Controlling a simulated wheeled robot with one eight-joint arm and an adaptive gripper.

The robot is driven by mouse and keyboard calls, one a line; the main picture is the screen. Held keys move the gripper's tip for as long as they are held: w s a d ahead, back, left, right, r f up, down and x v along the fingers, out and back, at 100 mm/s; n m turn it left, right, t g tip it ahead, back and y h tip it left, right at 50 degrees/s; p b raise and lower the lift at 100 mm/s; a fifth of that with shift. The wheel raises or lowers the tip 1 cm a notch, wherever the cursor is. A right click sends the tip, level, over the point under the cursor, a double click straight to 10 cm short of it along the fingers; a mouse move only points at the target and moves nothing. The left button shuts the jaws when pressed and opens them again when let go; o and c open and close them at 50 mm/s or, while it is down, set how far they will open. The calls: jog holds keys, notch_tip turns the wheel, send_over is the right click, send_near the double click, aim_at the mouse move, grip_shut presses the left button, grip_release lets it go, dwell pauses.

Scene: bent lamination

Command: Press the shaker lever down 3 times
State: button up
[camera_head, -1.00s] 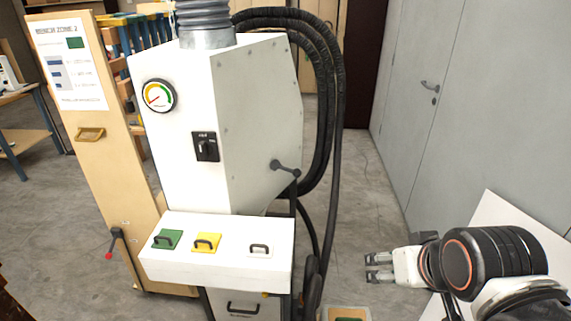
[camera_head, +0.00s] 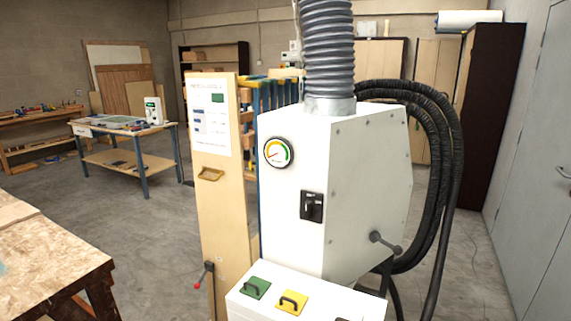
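A white dust-extractor machine (camera_head: 292,194) stands right of the picture's middle. A dark grey lever (camera_head: 385,243) with a rounded end sticks out from its right side face, low down. Another lever (camera_head: 204,275), with a red knob, is low on the tan wooden cabinet left of the machine. No label shows which one is the shaker lever. My gripper is not in view now, so its distance from either lever does not show.
Black hoses (camera_head: 450,180) loop down behind the machine's right side, near the grey lever. A ledge (camera_head: 330,303) with green and yellow handled blocks juts out in front. A wooden workbench (camera_head: 50,250) stands at the left. Open floor lies between bench and cabinet.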

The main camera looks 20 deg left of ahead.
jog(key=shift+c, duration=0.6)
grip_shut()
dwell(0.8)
